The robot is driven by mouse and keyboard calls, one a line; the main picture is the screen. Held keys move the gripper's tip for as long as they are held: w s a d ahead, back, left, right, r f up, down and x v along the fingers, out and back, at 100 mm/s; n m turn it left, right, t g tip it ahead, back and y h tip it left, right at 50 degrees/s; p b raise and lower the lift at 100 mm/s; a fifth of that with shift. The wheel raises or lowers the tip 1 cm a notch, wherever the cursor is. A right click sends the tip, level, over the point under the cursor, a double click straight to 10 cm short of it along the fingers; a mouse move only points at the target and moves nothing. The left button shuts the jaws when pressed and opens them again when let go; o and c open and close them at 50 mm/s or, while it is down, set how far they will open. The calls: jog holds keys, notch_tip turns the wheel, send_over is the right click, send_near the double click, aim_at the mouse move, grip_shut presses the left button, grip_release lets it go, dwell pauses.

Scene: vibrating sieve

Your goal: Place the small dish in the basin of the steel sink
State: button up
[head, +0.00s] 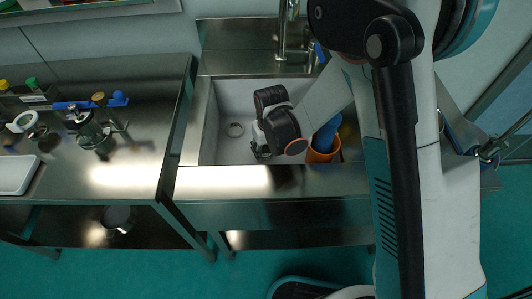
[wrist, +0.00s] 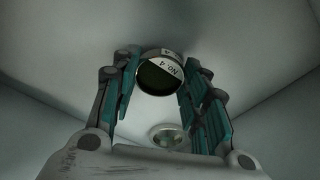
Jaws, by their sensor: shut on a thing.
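The steel sink (head: 185,120) stands right of the workbench, and its grey basin (head: 222,103) has a round drain (head: 235,130) in the floor. My gripper (head: 258,152) is down inside the basin, mostly hidden in the head view by my own wrist. In the wrist view my gripper (wrist: 158,78) has its fingers on both sides of the small dish (wrist: 160,76), a round dark dish with a metal rim and a "No 4" label. It is shut on the dish. The drain (wrist: 168,137) shows below the dish in that view. The gap between dish and basin floor cannot be told.
An orange cup (head: 323,152) with a blue item stands at the basin's right, close to my arm. The tap (head: 283,40) rises behind. The bench (head: 150,110) on the left holds glassware, bottles and a white tray (head: 16,174). The basin's left part is clear.

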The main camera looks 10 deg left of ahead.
aim_at(268, 155)
jog(key=shift+f, duration=0.8)
jog(key=shift+r, duration=0.1)
jog(key=o, duration=1)
notch_tip(268, 155, up, 12)
jog(key=s+p, duration=0.1)
jog(key=p, duration=0.3)
jog(key=shift+d, duration=0.45)
jog(key=shift+s, duration=0.1)
